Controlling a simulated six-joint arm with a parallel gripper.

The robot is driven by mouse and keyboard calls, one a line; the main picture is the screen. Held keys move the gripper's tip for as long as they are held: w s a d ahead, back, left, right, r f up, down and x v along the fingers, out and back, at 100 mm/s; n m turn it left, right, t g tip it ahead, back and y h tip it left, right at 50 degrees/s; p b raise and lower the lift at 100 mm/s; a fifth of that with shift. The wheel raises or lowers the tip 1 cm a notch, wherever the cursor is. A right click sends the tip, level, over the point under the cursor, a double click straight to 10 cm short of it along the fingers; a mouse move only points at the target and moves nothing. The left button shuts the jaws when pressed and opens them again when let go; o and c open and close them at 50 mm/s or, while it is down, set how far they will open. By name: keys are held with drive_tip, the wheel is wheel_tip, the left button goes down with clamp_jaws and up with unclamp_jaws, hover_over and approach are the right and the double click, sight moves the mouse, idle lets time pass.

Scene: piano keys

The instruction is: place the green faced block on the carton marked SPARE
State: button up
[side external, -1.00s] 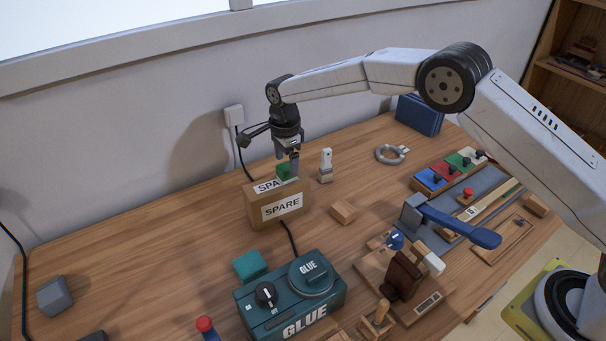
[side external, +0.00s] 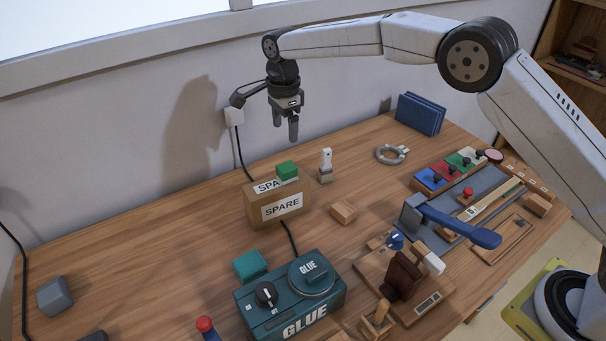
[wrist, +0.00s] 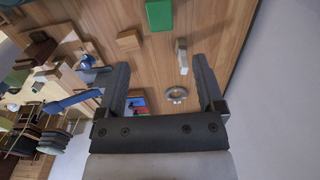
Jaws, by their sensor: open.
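The green faced block (side external: 287,171) rests on top of the brown carton marked SPARE (side external: 249,207), toward the right end of its top. It partly covers the label on the carton's top. My gripper (side external: 287,137) is open and empty in the air above the block, clear of it. In the wrist view the green block (wrist: 160,14) shows at the top edge, beyond the open fingers of my gripper (wrist: 160,72). Nothing is between the fingers' tips.
A white-topped wooden piece (side external: 326,165) stands just right of the carton. A small wooden block (side external: 343,212) lies in front of it. A teal GLUE box (side external: 290,303) stands nearer the front. The wall (side external: 130,130) is behind the carton. The table's left part is mostly clear.

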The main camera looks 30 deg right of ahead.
idle(0.4)
drive_tip(key=s+d+f+n+t, duration=0.1)
drive_tip(key=s+d+n, duration=0.4)
drive_tip(key=s, duration=0.5)
drive_tip(key=s+d+f+n, duration=0.1)
drive_tip(key=s+d+n, duration=0.4)
drive_tip(key=s, duration=0.5)
drive_tip(key=s+d+f+n+t, duration=0.1)
drive_tip(key=s+d+n, duration=0.4)
drive_tip(key=s+n, duration=0.3)
drive_tip(key=s, duration=0.3)
drive_tip(key=shift+d+f+t, duration=0.2)
drive_tip(key=shift+f+t, duration=0.1)
